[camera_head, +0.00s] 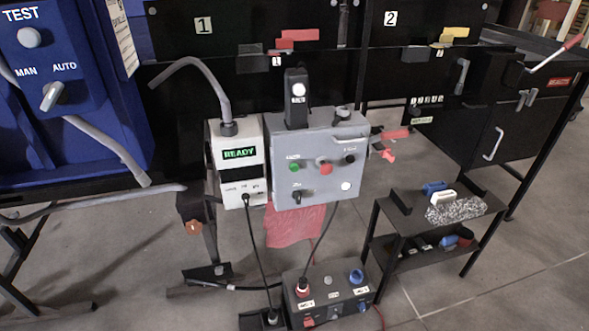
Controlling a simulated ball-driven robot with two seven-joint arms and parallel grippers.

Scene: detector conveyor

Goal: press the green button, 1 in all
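The green button (294,167) is a small round button on the front face of a grey control box (310,188), left of a red button (326,168). A black knob (349,159) sits to the right of the red one. Below are a black switch (297,195) and a white round button (346,186). Nothing covers the green button. Neither of my grippers shows in the head view.
A white box with a lit READY display (239,153) stands directly left of the control box. A black box with knobs and cables (329,290) is on the floor below. A blue TEST panel (60,100) is at the left, a small black shelf (393,214) at the right.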

